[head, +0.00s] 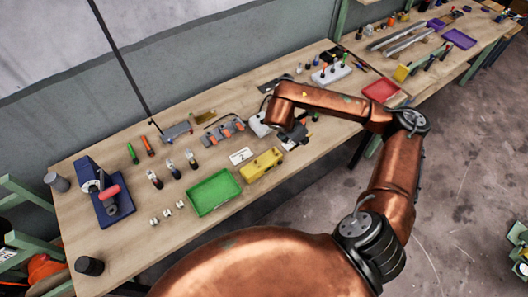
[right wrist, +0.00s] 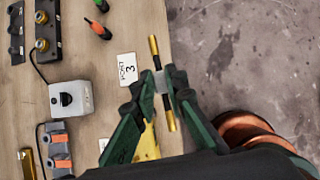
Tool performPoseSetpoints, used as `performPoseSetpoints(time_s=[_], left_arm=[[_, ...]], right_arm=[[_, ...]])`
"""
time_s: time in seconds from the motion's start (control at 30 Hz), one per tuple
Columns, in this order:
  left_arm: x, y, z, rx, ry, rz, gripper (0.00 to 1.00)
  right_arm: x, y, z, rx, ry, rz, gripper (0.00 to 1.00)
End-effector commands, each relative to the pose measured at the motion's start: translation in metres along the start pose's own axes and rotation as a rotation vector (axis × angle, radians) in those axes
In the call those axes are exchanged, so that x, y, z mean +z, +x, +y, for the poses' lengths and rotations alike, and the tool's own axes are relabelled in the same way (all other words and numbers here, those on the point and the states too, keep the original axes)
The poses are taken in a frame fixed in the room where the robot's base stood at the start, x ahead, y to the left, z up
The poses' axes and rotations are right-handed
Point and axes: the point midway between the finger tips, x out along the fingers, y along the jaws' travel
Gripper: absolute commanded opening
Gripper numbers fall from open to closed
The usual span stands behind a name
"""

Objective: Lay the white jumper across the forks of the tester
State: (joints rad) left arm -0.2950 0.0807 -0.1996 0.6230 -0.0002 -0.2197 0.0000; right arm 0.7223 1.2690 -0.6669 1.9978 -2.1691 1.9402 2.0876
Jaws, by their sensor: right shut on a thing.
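The white jumper (right wrist: 162,82) is a slim rod with a pale middle and brass-coloured ends with dark bands. My right gripper (right wrist: 163,88) is shut on its pale middle, one finger on each side, with both ends sticking out. In the head view my right gripper (head: 298,133) hangs near the bench's front edge; the jumper cannot be made out there. In the right wrist view a dark plate with brass fittings (right wrist: 42,32), perhaps the tester's forks, is cabled to a white box with a black knob (right wrist: 68,98). It lies left of and apart from the jumper. My left gripper is not in view.
A yellow block (head: 262,163) and a green tray (head: 213,191) lie left of my right gripper in the head view. A grey unit with orange parts (head: 225,131) is behind them. A "PORT 3" card (right wrist: 127,68) lies near the jumper. A red tray (head: 381,90) is farther right.

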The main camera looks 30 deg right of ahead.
Motion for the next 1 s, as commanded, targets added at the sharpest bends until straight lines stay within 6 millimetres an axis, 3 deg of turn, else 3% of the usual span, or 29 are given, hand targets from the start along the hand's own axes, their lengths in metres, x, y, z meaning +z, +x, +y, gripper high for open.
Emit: performPoseSetpoints(time_s=[0.17, 0.53, 0.7, 1.0], left_arm=[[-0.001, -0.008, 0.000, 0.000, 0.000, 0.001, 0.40], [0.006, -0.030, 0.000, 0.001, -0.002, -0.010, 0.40], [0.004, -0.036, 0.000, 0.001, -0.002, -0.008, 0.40], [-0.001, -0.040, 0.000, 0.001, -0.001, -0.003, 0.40]], right_arm=[[0.000, -0.003, 0.004, -0.055, 0.091, 0.004, 0.00], [-0.070, -0.003, 0.058, -0.056, 0.092, 0.005, 0.00], [-0.102, 0.016, 0.075, -0.058, 0.091, 0.004, 0.00], [-0.124, 0.029, 0.088, -0.055, 0.092, 0.002, 0.00]])
